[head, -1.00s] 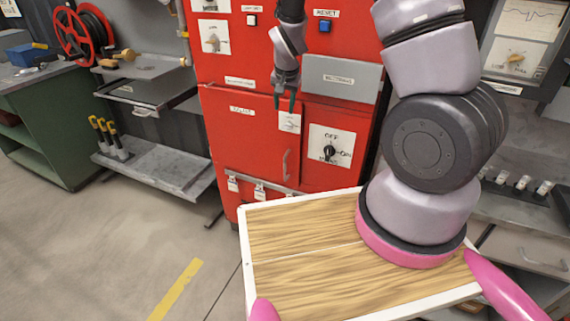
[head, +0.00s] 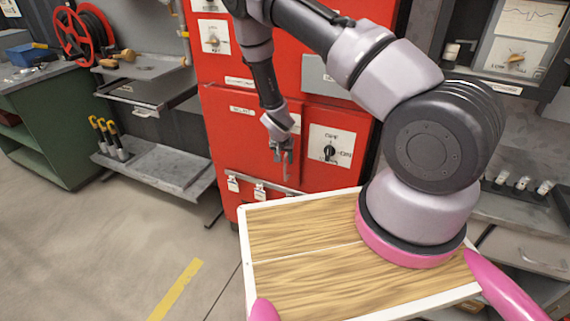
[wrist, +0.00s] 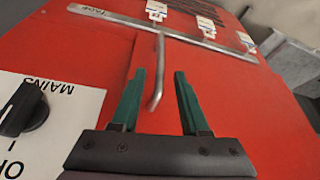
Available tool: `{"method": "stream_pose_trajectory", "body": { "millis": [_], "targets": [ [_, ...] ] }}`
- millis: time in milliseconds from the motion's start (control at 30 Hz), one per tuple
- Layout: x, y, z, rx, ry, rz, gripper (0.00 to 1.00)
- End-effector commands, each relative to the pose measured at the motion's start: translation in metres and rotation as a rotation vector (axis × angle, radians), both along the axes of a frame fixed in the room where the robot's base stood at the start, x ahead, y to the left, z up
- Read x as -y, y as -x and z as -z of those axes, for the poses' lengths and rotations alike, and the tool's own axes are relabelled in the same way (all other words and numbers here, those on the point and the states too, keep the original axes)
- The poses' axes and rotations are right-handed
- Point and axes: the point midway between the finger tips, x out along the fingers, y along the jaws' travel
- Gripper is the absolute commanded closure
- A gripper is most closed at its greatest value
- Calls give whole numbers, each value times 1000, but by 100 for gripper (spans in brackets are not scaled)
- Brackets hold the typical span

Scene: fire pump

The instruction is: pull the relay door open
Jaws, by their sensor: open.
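The relay door (head: 235,140) is a red cabinet panel with a small white label, and it looks shut. Its grey bar handle (wrist: 160,70) shows in the wrist view, running lengthwise between my green fingers. In the head view the handle is mostly hidden behind my gripper (head: 283,158). My gripper, also in the wrist view (wrist: 159,76), is open, with one fingertip on either side of the handle. I cannot tell how deep the handle lies between the fingers, and no finger clearly touches it.
The black MAINS knob (head: 330,152) on its white plate sits right of the door. A rail with white tags (head: 259,191) runs below it. A grey shelf unit (head: 160,168) and green bench (head: 50,130) stand left. Floor before the shelves is clear.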

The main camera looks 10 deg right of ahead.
Motion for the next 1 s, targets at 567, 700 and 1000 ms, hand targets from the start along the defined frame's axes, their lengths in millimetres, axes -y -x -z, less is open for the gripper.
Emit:
{"method": "stream_pose_trajectory", "body": {
  "millis": [567, 700, 1000],
  "targets": [
    [6, -12, 32, -1, -1, 1, 55],
    [6, -12, 32, -1, -1, 1, 97],
    [6, -12, 32, -1, 0, 1, 100]
  ]
}}
